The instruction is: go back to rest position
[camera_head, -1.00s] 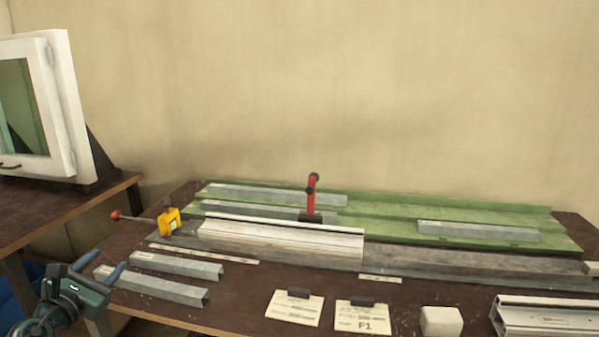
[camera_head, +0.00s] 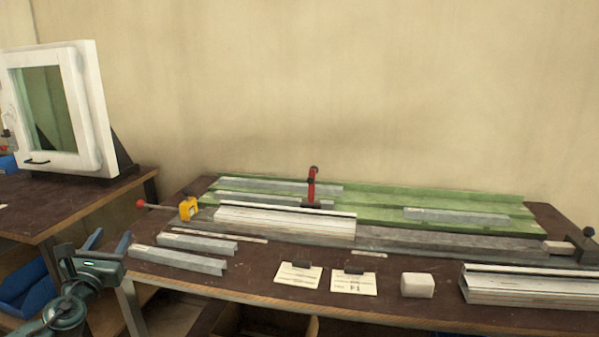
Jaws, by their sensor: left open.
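My left gripper (camera_head: 108,242) shows at the lower left in the head view. Its two blue-grey fingers point up and are apart, with nothing between them. It is beside the left end of the bench (camera_head: 300,303), left of two grey metal bars (camera_head: 178,259) lying there. My right gripper is not in view. A white profile (camera_head: 285,225) lies along the bench, by a yellow clamp block (camera_head: 189,208) with a red-knobbed rod at its left. A red upright lever (camera_head: 312,186) stands behind the profile.
A green tray (camera_head: 375,215) with grey bars lies at the back. Two paper cards (camera_head: 353,283), a white block (camera_head: 417,285) and another white profile (camera_head: 530,284) are along the front. A second table (camera_head: 75,203) with a white window frame (camera_head: 90,110) stands left.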

